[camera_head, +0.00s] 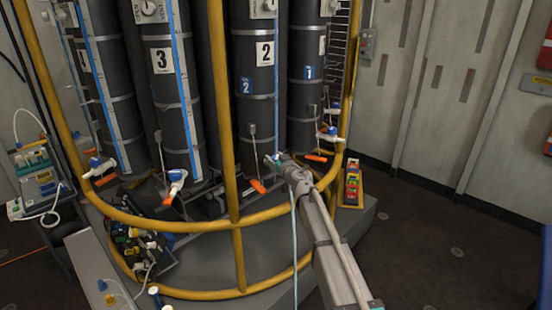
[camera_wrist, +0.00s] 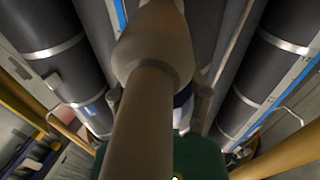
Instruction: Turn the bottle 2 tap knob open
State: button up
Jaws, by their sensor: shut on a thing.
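Bottle 2 (camera_head: 253,98) is a tall dark cylinder with a white "2" label and a smaller blue one, standing in the rack. My gripper (camera_head: 277,160) is at its lower right front, at tap height. It is shut on the bottle 2 tap knob, which it mostly hides in the head view. In the wrist view a blue and white part (camera_wrist: 183,96) shows behind a large beige rounded shape, beside one of the grey fingers. The knob's angle cannot be made out. An orange piece (camera_head: 258,186) hangs below bottle 2, left of my gripper.
Yellow rails (camera_head: 237,205) curve around the rack, with an upright left of bottle 2. Bottle 3 (camera_head: 165,95) and its white tap (camera_head: 177,176) stand to the left. Bottle 1 (camera_head: 305,80) stands to the right. A yellow tray (camera_head: 351,187) sits on the plinth; floor at right is clear.

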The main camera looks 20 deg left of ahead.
jog(key=n+g+y, duration=0.1)
jog(key=g, duration=0.1)
jog(key=n+g+y, duration=0.1)
jog(key=n+g, duration=0.1)
jog(key=g, duration=0.1)
jog(key=n+g+y, duration=0.1)
jog(key=n+g, duration=0.1)
jog(key=shift+s+a+y, duration=0.25)
jog(key=shift+s+y, duration=0.05)
jog(key=shift+y, duration=0.1)
jog(key=shift+s+n+g+y, duration=0.15)
jog(key=shift+n+g, duration=0.45)
jog(key=shift+g, duration=0.3)
jog(key=shift+s+n+g+y, duration=0.15)
jog(key=shift+n+g, duration=0.45)
jog(key=shift+g, duration=0.3)
jog(key=shift+s, duration=0.1)
jog(key=o, duration=0.9)
jog(key=shift+d, duration=0.4)
jog(key=d, duration=1.1)
jog(key=shift+s+d, duration=0.15)
jog(key=shift+s, duration=0.1)
